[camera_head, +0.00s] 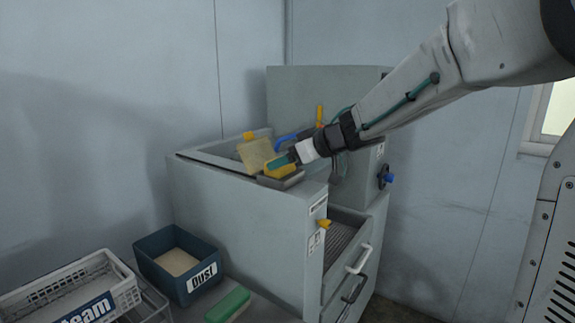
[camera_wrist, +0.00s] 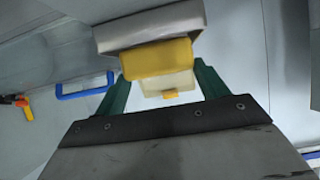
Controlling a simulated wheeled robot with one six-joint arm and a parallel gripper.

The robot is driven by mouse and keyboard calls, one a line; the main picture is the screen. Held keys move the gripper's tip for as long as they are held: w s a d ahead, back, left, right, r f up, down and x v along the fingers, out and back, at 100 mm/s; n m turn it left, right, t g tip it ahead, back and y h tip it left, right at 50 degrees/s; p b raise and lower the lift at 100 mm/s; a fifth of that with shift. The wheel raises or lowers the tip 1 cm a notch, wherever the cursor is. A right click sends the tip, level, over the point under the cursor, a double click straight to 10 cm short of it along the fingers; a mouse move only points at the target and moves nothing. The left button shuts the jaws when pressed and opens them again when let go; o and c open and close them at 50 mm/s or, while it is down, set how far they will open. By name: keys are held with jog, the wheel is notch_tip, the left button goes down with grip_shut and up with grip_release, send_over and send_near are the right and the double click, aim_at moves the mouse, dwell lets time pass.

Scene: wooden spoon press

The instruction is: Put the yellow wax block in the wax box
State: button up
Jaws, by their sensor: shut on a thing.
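The yellow wax block (camera_head: 281,167) is at my gripper's tip, over the front rim of the grey machine. My gripper (camera_head: 283,161) has teal fingers and is shut on the block. In the wrist view the block (camera_wrist: 158,58) lies between the fingertips (camera_wrist: 160,80). A small grey open box (camera_head: 281,181), which looks like the wax box, sits on the rim directly below the block. Its grey wall (camera_wrist: 150,27) also shows right against the block in the wrist view. I cannot tell whether the block is inside it or just above it; its inside is hidden.
A pale plate with a yellow tab (camera_head: 256,153) leans just behind the block. A blue handle (camera_head: 287,138) is farther back in the machine (camera_head: 235,215). A blue DUST bin (camera_head: 180,262), a green-topped block (camera_head: 228,304) and a white basket (camera_head: 70,290) stand lower left.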

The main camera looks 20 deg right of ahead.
jog(key=shift+f, duration=0.7)
jog(key=shift+f, duration=0.15)
jog(key=o, duration=1)
jog(key=shift+s+d+r, duration=0.1)
jog(key=shift+d+r, duration=0.05)
jog(key=shift+r, duration=0.15)
jog(key=v, duration=1.1)
jog(key=shift+s+d+r, duration=0.1)
jog(key=shift+s+d, duration=0.05)
jog(key=shift+s, duration=0.15)
